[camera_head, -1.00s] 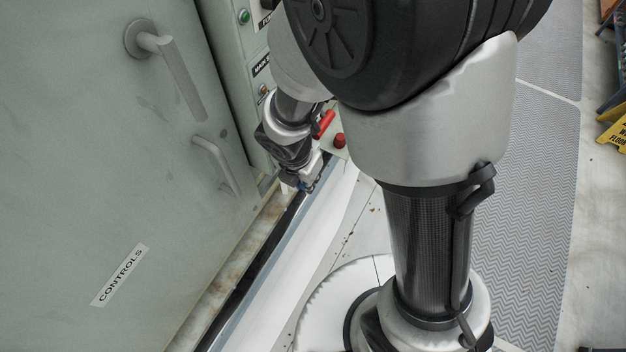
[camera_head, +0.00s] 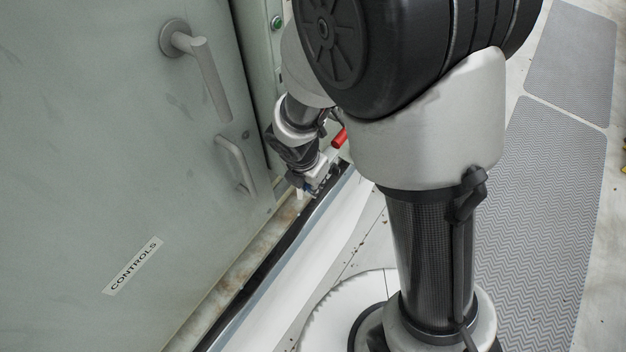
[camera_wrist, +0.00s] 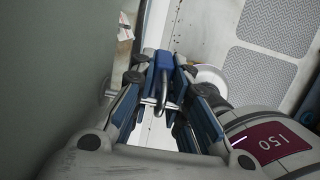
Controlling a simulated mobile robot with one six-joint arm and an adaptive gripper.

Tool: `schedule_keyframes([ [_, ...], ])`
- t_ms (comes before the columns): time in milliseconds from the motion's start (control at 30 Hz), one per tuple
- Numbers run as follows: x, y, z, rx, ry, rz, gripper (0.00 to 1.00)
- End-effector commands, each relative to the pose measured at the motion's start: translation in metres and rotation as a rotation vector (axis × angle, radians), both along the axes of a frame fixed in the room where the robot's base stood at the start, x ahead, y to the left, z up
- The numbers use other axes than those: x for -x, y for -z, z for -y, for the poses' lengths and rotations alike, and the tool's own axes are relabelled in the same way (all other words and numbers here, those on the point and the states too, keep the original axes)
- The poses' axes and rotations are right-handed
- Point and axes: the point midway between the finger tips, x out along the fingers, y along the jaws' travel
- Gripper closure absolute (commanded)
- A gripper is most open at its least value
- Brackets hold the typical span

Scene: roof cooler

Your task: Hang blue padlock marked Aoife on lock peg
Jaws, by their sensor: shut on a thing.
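My gripper (camera_wrist: 164,75) is shut on the blue padlock (camera_wrist: 166,60) in the wrist view. The padlock's body lies between the fingertips, and its grey shackle (camera_wrist: 168,93) points back toward the palm. Any name marked on the padlock cannot be read. In the head view my gripper (camera_head: 306,187) hangs low beside the cabinet's lower edge, with only a small dark blue patch showing at its tip. I cannot make out the lock peg in either view.
A pale green cabinet door (camera_head: 110,130) with a grey handle (camera_head: 205,75), a smaller pull (camera_head: 235,165) and a CONTROLS label (camera_head: 132,266) fills the left. A red handle (camera_head: 340,138) shows close beside my wrist. Patterned grey mats (camera_head: 545,200) lie on open floor at right.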

Motion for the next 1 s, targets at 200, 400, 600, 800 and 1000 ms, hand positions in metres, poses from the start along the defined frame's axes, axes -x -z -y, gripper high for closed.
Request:
schedule_keyframes([
  [200, 0.0049, 0.003, 0.0012, 0.004, 0.002, -0.011, 1.0],
  [400, 0.0057, 0.0034, 0.0016, 0.005, 0.002, -0.013, 0.75],
  [600, 0.0063, 0.0037, 0.0023, 0.007, 0.003, -0.015, 0.61],
  [800, 0.0066, 0.0038, 0.003, 0.009, 0.005, -0.016, 0.61],
  [1000, 0.0066, 0.0008, 0.0027, 0.01, 0.006, -0.015, 0.61],
])
